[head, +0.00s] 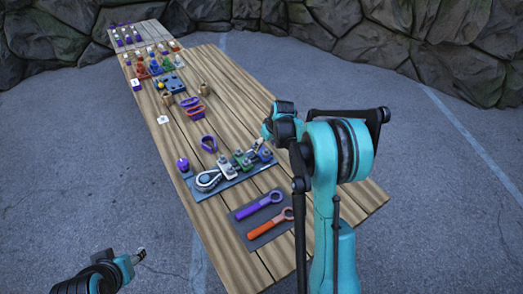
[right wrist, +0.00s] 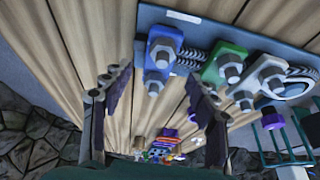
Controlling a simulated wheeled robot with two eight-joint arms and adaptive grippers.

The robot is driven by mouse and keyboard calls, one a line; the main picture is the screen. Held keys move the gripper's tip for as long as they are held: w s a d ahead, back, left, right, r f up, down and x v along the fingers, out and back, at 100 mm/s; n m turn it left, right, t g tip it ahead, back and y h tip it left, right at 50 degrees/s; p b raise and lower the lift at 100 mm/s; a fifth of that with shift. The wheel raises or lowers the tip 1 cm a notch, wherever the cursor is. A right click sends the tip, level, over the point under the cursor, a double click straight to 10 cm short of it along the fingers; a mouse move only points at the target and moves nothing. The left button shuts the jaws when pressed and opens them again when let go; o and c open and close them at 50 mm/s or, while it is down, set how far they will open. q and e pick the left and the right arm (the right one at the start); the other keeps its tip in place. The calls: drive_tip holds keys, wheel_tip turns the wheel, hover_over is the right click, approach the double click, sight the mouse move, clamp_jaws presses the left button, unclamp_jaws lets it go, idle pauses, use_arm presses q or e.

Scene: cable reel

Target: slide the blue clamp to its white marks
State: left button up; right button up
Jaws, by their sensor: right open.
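The blue clamp (right wrist: 162,52), with a steel nut and bolt, sits on the blue board (right wrist: 205,28) at the end of the row. It also shows in the head view (head: 264,154). A white mark (right wrist: 184,17) lies on the board beside it. A coiled cable shows between it and the green clamp (right wrist: 225,66). My right gripper (right wrist: 157,80) is open, its fingers on either side of the blue clamp's line of view; contact cannot be told. My left gripper (head: 138,255) is low at the left, off the table; its jaws are too small to judge.
A grey clamp (right wrist: 263,76) stands past the green one. A dark mat (head: 248,221) with a purple wrench (head: 260,204) and an orange wrench (head: 268,223) lies at the near end of the wooden table (head: 235,100). Purple and coloured parts stand farther along it.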

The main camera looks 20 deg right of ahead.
sight(262, 151)
drive_tip(key=b+x, duration=0.1)
drive_tip(key=x, duration=0.4)
